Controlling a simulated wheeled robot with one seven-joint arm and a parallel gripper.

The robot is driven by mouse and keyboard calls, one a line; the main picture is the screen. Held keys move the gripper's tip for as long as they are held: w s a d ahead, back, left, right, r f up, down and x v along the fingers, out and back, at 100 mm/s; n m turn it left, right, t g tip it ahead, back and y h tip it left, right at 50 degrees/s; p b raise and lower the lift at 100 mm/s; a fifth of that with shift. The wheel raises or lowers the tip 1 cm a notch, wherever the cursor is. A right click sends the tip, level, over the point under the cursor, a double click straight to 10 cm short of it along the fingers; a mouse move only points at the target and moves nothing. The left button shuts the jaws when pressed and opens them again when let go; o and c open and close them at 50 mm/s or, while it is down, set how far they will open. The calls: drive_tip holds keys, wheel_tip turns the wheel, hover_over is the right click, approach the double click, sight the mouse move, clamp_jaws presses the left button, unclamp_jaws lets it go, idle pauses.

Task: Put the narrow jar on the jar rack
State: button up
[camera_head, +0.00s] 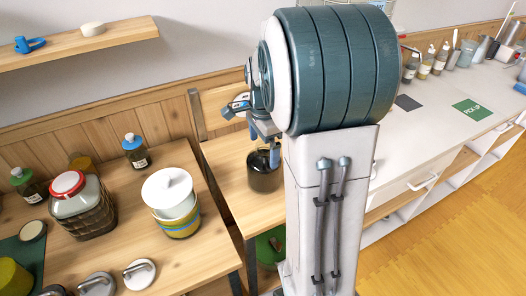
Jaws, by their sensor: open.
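My gripper (263,146) is at the centre, partly hidden behind my own arm; its blue fingers are apart and point down. A dark jar (264,179) stands upright on a wooden surface (232,165), right below the fingers. Its top is at the fingertips; I cannot tell whether they touch it. A wide jar with a red-rimmed white lid (69,186) sits in a dark woven cover on the left table. A white-lidded pot (170,193) with a yellow and blue base stands right of it. I cannot clearly tell which piece is the jar rack.
Small bottles with blue (134,152) and green (31,186) caps stand at the back of the left table (125,225). Metal-handled lids (139,272) lie at its front. A green object (270,246) is low beneath the middle surface. A white counter (430,130) runs right.

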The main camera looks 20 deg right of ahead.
wheel_tip(320, 180, up, 8)
drive_tip(key=s+a+f+n+t, duration=0.1)
drive_tip(key=s+a+f+n, duration=0.1)
drive_tip(key=s+a+n, duration=0.3)
drive_tip(key=s+a+f+n+t, duration=0.2)
drive_tip(key=s+a+n, duration=0.2)
drive_tip(key=s+n, duration=0.8)
drive_tip(key=shift+a+n, duration=0.4)
